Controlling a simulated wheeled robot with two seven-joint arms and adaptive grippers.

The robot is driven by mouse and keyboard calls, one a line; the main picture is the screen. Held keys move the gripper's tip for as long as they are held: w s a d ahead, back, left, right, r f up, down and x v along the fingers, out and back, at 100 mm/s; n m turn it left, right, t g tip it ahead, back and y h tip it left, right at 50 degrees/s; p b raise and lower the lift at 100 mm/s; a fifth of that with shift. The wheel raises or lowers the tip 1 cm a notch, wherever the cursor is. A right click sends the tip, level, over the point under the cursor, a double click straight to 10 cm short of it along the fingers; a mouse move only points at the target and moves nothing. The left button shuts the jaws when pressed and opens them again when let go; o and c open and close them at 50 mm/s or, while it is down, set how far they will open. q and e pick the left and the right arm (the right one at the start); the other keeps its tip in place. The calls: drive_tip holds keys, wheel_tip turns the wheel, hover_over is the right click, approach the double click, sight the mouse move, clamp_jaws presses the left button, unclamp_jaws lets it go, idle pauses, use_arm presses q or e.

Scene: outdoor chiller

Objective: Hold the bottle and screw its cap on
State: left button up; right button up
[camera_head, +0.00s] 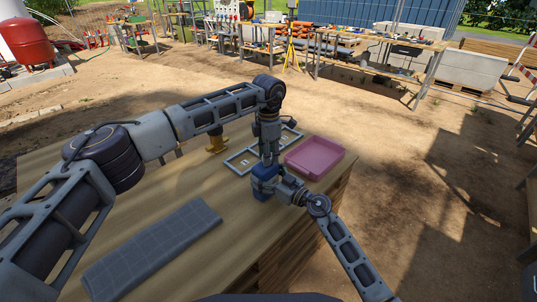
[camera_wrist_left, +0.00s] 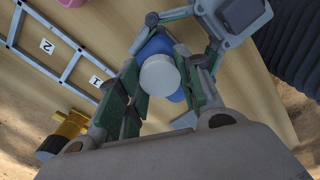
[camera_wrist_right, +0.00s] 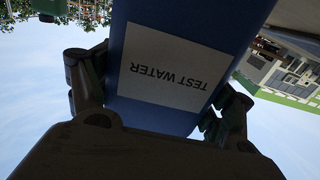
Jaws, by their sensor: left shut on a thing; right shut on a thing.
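The blue bottle (camera_head: 262,188) stands near the right side of the wooden table. My right gripper (camera_head: 283,190) is shut on its body from the right. The right wrist view shows the bottle (camera_wrist_right: 180,65) close up between the fingers, with a white "TEST WATER" label. My left gripper (camera_head: 267,160) points down over the bottle. In the left wrist view the round white cap (camera_wrist_left: 159,75) sits between its green-padded fingers, over the blue bottle (camera_wrist_left: 156,43). The left gripper is shut on the cap. Whether the cap touches the bottle's neck is hidden.
A pink tray (camera_head: 314,158) lies right of the bottle. A frame with numbered cells (camera_head: 240,162) lies behind it, with a brass fitting (camera_head: 217,141) at its left. A grey mat (camera_head: 150,250) lies at the front left. The table's right edge is near the bottle.

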use_arm(q)
drive_tip(key=m, duration=0.5)
drive_tip(key=o, duration=1.1)
drive_tip(key=shift+r, duration=2.25)
drive_tip(key=shift+c, duration=0.3)
